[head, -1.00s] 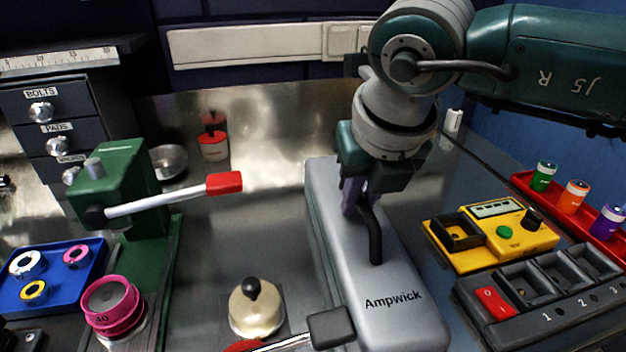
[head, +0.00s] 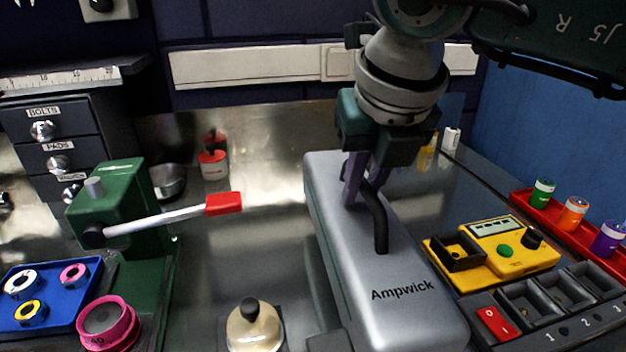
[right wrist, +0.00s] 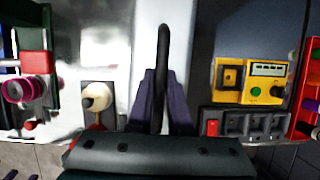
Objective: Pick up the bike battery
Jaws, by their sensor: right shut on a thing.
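The bike battery (head: 385,268) is a long silver-grey box marked "Ampwick" with a black loop handle (head: 378,215) on top. My right gripper (head: 362,195) comes down from above, shut on the handle. In the right wrist view the handle (right wrist: 163,60) stands between the two purple-grey fingers (right wrist: 161,115), above the pale battery top (right wrist: 148,18). The battery appears raised off the bench; its underside is hidden. My left gripper is not in view.
A yellow tester (head: 505,253) and a dark switched tray (head: 550,300) stand close on the right. A green press with a red-tipped lever (head: 223,204) and a cream domed pot (head: 254,325) are on the left. A wall stands behind.

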